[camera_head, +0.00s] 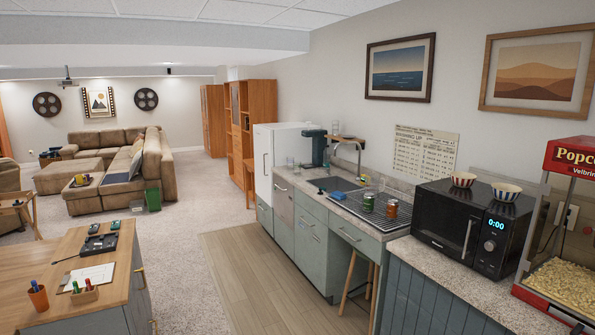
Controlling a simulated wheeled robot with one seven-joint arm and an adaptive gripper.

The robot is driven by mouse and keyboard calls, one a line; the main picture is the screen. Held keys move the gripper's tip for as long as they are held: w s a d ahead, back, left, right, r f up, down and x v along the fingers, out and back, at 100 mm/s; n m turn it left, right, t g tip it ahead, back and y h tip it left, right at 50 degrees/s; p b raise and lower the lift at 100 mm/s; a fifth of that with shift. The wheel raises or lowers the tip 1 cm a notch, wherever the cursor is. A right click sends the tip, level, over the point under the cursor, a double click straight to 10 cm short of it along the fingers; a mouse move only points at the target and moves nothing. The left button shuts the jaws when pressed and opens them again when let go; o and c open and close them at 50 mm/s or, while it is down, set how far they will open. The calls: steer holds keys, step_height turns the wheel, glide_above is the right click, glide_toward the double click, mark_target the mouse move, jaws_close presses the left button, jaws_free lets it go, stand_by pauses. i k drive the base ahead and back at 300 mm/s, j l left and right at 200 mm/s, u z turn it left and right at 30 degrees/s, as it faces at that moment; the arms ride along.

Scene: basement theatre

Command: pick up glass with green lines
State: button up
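A small green, glass-like cylinder (368,202) stands upright on the dark drainboard (350,206) on the counter. It seems to carry bands, but it is too small to tell if they are green lines. A similar orange-red cylinder (392,208) stands just to its right, a small gap apart. Clear glasses (291,163) stand farther back on the counter, left of the sink; no lines can be made out on them. My gripper is not in view.
A black microwave (470,231) with two bowls on top stands right of the drainboard, beside a red popcorn machine (565,235). A curved faucet (352,150) rises behind the sink. A wooden-topped island (85,265) stands at left. The floor between (250,270) is clear.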

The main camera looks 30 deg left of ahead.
mark_target(296, 165)
steer(key=i+j+u, duration=0.3)
steer(key=i+j, duration=0.15)
steer(key=i+j+u, duration=0.3)
steer(key=i, duration=0.35)
steer(key=i+j+u, duration=0.3)
steer(key=i, duration=0.3)
steer(key=i+u, duration=0.3)
steer(key=i, duration=2.5)
steer(key=i+z, duration=0.15)
steer(key=i, duration=0.3)
steer(key=i+j+z, duration=0.15)
steer(key=i, duration=0.35)
steer(key=i+j+z, duration=0.15)
steer(key=i, duration=0.3)
steer(key=i+j+z, duration=0.1)
steer(key=i, duration=0.35)
steer(key=j, duration=0.1)
